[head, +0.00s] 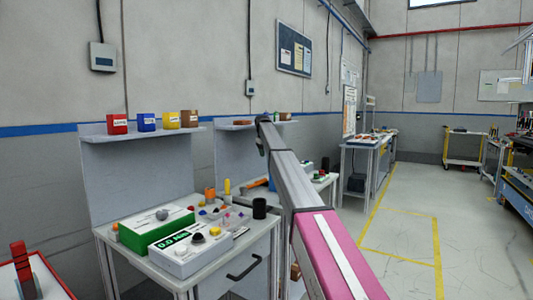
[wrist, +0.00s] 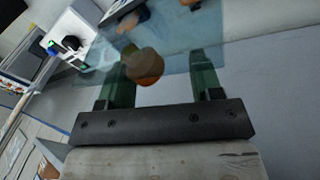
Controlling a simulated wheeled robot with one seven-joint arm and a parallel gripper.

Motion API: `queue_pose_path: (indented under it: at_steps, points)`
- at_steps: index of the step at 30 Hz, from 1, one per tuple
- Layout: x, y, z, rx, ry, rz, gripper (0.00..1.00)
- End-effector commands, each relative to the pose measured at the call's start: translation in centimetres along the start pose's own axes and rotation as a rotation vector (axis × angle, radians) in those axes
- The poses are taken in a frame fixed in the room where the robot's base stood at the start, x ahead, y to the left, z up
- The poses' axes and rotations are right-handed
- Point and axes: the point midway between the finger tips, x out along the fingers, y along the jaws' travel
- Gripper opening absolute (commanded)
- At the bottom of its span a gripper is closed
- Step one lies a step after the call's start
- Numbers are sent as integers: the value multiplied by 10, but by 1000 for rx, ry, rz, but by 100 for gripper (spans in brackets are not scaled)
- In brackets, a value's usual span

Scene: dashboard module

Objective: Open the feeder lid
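In the wrist view, a clear bluish panel (wrist: 175,50), which looks like the feeder lid, spans the top middle. A round orange-brown knob (wrist: 145,67) shows against it. My gripper (wrist: 165,65) has its two dark green fingers spread apart. The knob lies between them, nearer the left finger; I cannot tell whether it touches that finger. The rest of the feeder is not clear through the panel. In the head view my arm crosses the middle, and I cannot make out my gripper or the lid there.
A white box with a green display (head: 190,249) and a green-and-white box (head: 157,229) stand on the near bench, with small parts and a black cup (head: 259,208) beside them. Several coloured bins sit on the shelf (head: 140,134) above. The floor on the right (head: 400,225) is clear.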

Motion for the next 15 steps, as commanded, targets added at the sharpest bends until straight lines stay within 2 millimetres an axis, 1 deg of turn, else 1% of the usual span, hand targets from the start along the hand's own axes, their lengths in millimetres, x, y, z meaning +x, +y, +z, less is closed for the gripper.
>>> queue_pose_path:
  at_steps: [8, 11, 15]
  points:
    - [-3, 1, -1, 0, 1, 2, 59]
    - [-9, 1, -1, 0, 2, 2, 59]
    - [-25, 1, -1, 0, 2, 2, 59]
